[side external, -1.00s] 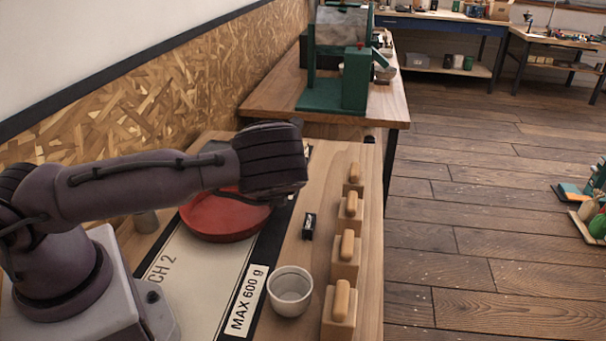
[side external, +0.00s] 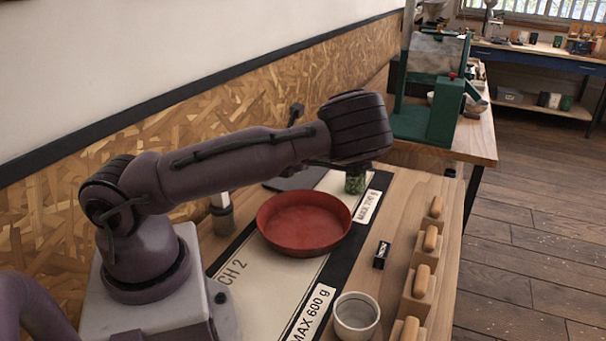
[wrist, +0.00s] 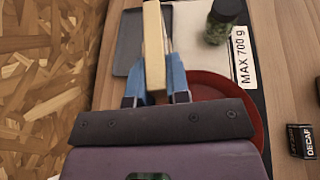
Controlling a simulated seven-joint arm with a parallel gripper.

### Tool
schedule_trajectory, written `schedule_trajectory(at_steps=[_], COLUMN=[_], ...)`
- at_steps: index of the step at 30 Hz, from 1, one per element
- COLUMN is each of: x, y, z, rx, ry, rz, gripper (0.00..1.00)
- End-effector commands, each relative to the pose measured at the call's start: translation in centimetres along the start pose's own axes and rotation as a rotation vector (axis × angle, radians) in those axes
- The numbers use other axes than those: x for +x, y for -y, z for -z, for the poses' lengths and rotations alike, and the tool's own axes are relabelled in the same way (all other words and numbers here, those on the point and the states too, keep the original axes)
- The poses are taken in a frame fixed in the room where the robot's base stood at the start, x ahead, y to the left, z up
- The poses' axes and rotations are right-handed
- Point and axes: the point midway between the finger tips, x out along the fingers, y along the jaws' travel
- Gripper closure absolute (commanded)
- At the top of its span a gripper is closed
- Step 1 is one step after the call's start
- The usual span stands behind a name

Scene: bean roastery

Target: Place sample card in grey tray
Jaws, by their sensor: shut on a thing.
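My gripper (wrist: 156,76) has two blue fingers shut on a long, pale cream slab, the sample card (wrist: 154,42), seen nearly edge-on in the wrist view. The card sticks out beyond the fingertips. The flat grey tray (wrist: 128,46) lies beyond the fingers, and the card overlaps its right side in this view. I cannot tell the height between them. In the side view the tray (side external: 292,182) shows as a dark flat shape behind the red pan, partly hidden by my arm. My fingers and the card are mostly hidden there.
The red round pan (side external: 304,222) sits nearer than the tray. A jar of green beans (side external: 355,181) stands right of the tray. A small black box (side external: 381,255), a white cup (side external: 356,317) and wooden blocks (side external: 422,280) line the right side. A chipboard wall (wrist: 40,85) bounds the left.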

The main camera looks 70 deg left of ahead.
Motion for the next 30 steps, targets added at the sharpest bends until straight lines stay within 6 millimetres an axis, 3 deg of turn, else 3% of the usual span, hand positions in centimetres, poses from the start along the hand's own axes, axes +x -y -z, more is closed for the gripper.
schedule_trajectory(at_steps=[1,3,9,17,28,30], x=[0.9,1.7,3.1,4.4,13.6,15.2], y=[-2.3,-4.6,-7.8,-5.9,-5.5,-5.4], z=[-0.5,-0.9,-1.5,-1.5,-1.3,-0.3], rx=[-0.009,-0.013,-0.002,0.040,0.039,0.040], ry=[0.001,0.001,-0.001,-0.001,-0.001,-0.003], rz=[-0.027,-0.037,-0.011,0.093,0.095,0.093], gripper=[1.00,1.00,1.00,1.00,1.00,1.00])
